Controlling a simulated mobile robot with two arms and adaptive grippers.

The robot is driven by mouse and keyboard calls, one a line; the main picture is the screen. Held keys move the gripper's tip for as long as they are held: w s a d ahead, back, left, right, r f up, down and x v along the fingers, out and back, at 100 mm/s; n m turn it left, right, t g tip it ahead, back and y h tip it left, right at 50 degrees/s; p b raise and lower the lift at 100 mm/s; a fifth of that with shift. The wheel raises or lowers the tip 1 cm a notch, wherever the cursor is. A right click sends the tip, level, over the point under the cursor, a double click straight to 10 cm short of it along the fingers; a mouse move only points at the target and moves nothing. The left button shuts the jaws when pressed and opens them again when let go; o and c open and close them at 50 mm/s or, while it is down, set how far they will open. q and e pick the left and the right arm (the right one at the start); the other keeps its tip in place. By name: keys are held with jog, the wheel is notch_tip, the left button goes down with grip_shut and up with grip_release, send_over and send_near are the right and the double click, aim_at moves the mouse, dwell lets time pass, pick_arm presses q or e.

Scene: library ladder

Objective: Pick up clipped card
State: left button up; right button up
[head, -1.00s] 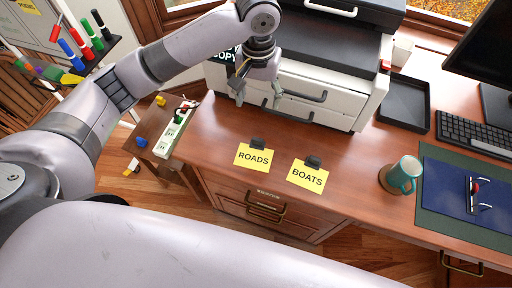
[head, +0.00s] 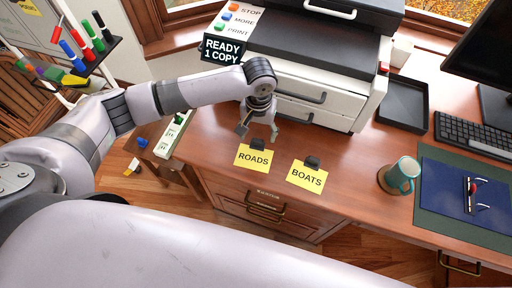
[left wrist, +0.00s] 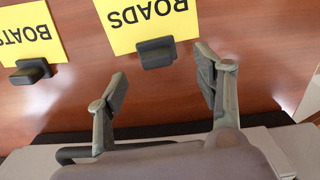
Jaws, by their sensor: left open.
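Two yellow cards, each with a dark clip on its far edge, lie on the wooden desk. The ROADS card (head: 253,158) is at the left and the BOATS card (head: 307,177) at the right. The left wrist view shows the ROADS card (left wrist: 146,20) and its clip (left wrist: 156,52) upside down, with the BOATS card (left wrist: 28,38) at the left edge. My left gripper (head: 259,137) is open and empty, just behind the ROADS card. In the left wrist view its fingers (left wrist: 162,85) are apart, with the ROADS clip ahead of the gap. My right gripper is not in view.
A printer (head: 318,90) stands right behind the cards. A teal mug (head: 402,175), black tray (head: 403,104), keyboard (head: 474,136) and blue folder (head: 465,190) are to the right. A power strip (head: 176,135) lies at the left.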

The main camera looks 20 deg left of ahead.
aim_at(255, 153)
pick_arm(q)
jog(key=shift+s+f, duration=0.1)
jog(key=shift+f, duration=1.4)
jog(key=shift+d, duration=0.1)
jog(key=shift+c, duration=0.3)
jog(key=c, duration=1)
jog(key=shift+r, duration=0.15)
